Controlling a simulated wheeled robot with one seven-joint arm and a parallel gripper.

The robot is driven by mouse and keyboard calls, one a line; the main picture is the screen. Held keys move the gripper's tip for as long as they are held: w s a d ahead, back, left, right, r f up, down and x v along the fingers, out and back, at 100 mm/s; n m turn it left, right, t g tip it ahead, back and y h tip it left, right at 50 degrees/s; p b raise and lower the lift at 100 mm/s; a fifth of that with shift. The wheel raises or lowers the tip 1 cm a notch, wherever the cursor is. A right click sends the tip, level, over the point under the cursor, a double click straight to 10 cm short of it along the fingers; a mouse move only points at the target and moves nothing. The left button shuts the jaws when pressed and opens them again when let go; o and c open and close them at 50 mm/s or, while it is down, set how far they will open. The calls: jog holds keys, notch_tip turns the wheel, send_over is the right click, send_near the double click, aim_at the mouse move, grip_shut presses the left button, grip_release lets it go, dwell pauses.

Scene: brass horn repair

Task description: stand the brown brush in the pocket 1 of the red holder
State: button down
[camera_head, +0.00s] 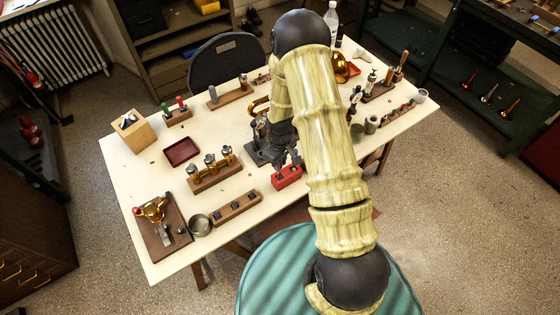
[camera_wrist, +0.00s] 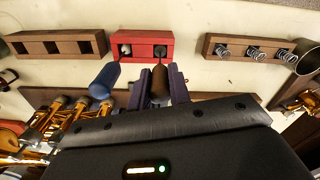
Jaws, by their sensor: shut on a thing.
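The red holder (camera_head: 287,177) stands near the table's front edge; in the wrist view it is at the top centre (camera_wrist: 142,39). Two of its pockets show. My gripper (camera_wrist: 160,78) is shut on the brown brush (camera_wrist: 159,86), with a finger on each side of the handle. The brush's thin far end points at the holder's right-hand pocket in the wrist view and overlaps its opening; I cannot tell how deep it sits. A blue-handled tool (camera_wrist: 105,80) stands at the left-hand pocket, close beside my gripper. In the head view my gripper (camera_head: 289,160) is just above the holder.
A wooden block with dark pockets (camera_wrist: 58,43) lies left of the holder in the wrist view. Another wooden block with metal pieces (camera_wrist: 243,48) lies to the right. A rack of brass valves (camera_head: 215,172) stands near the gripper. A dark red tray (camera_head: 182,151) lies farther left.

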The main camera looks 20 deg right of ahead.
jog(key=shift+f, duration=0.15)
jog(key=c, duration=1.2)
grip_release()
notch_tip(320, 180, up, 18)
jog(key=b, duration=0.3)
jog(key=shift+f, duration=0.25)
